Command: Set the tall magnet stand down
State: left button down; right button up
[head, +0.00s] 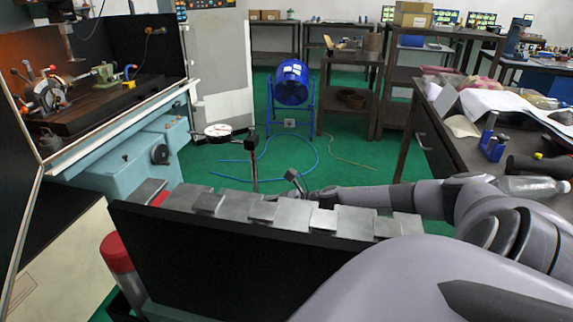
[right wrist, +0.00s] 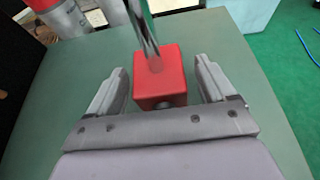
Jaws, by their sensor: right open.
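The tall magnet stand has a red block base (right wrist: 158,78) and a shiny metal post in the right wrist view. In the head view its dark post (head: 254,160) and round white dial (head: 217,131) rise behind the row of grey plates, which hide the base. My right gripper (right wrist: 159,70) is open around the red base, one finger on each side, with visible gaps. The base appears to rest on a flat grey-green surface (right wrist: 225,120). In the head view my right arm reaches in from the right; its fingers are hidden. My left gripper is not in view.
A black panel topped with grey plates (head: 240,207) spans the front. A lathe-like machine (head: 50,95) stands at left. A cluttered dark bench (head: 430,130) is at right. A blue drum (head: 292,83) and shelves stand behind, with green floor between.

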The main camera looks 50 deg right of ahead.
jog(key=v, duration=0.4)
jog(key=shift+s+d+r, duration=0.25)
jog(key=shift+s+r, duration=0.05)
jog(key=shift+s, duration=0.3)
jog(key=shift+p+v, duration=0.65)
jog(key=shift+v, duration=0.6)
jog(key=shift+p+v, duration=1.1)
jog(key=shift+v, duration=0.5)
jog(key=shift+w, duration=0.1)
